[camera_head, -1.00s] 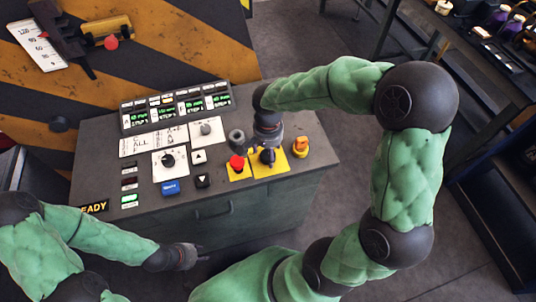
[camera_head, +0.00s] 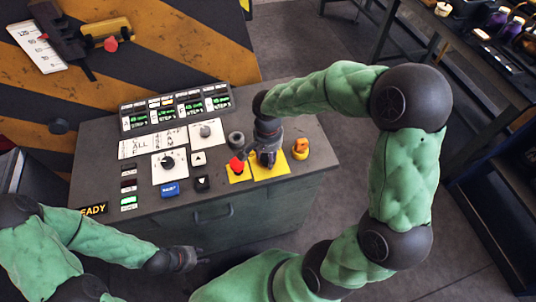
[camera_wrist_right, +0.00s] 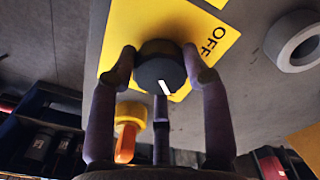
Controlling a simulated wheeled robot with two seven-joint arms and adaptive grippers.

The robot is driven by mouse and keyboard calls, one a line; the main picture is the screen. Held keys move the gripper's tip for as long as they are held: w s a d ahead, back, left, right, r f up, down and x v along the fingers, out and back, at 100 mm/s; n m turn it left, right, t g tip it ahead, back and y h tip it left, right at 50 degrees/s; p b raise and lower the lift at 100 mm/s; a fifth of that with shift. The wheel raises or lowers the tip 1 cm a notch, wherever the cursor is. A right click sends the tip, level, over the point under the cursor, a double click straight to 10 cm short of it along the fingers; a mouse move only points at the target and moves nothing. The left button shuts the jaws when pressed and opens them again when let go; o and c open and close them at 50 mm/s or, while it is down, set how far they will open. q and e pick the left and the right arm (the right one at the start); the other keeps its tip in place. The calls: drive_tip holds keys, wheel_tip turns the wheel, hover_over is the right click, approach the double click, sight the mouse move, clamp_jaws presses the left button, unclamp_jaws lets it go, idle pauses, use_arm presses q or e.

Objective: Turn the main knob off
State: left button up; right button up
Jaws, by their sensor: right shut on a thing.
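The main knob (camera_wrist_right: 160,68) is round and dark with a white pointer line. It sits on a yellow plate (camera_wrist_right: 175,20) with the word OFF printed near its edge. In the wrist view the white line points down and slightly right, away from the OFF word. My right gripper (camera_wrist_right: 160,62) is shut on the knob, with a finger at each side. In the head view my right gripper (camera_head: 266,158) covers most of the knob above the yellow plate (camera_head: 279,171). My left gripper (camera_head: 193,258) hangs in front of the console, away from it; its jaw state is unclear.
On the grey console (camera_head: 110,180), a red button (camera_head: 236,165) stands left of the knob and an orange-yellow knob (camera_head: 300,148) right of it. A grey ring (camera_head: 236,139), a blue button (camera_head: 170,189) and small displays (camera_head: 175,108) are farther left. A shelf of bottles stands at upper right.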

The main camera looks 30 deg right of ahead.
drive_tip(key=n+p, duration=0.2)
drive_tip(key=n, duration=0.2)
drive_tip(key=shift+r+n, duration=0.1)
drive_tip(key=shift+n, duration=0.3)
drive_tip(key=n+p, duration=0.2)
drive_tip(key=n, duration=0.2)
drive_tip(key=shift+n, duration=0.3)
drive_tip(key=n+p, duration=0.2)
drive_tip(key=n, duration=0.2)
drive_tip(key=shift+n+p, duration=0.9)
drive_tip(key=shift+n, duration=1.2)
drive_tip(key=o, duration=1.2)
drive_tip(key=shift+c, duration=0.2)
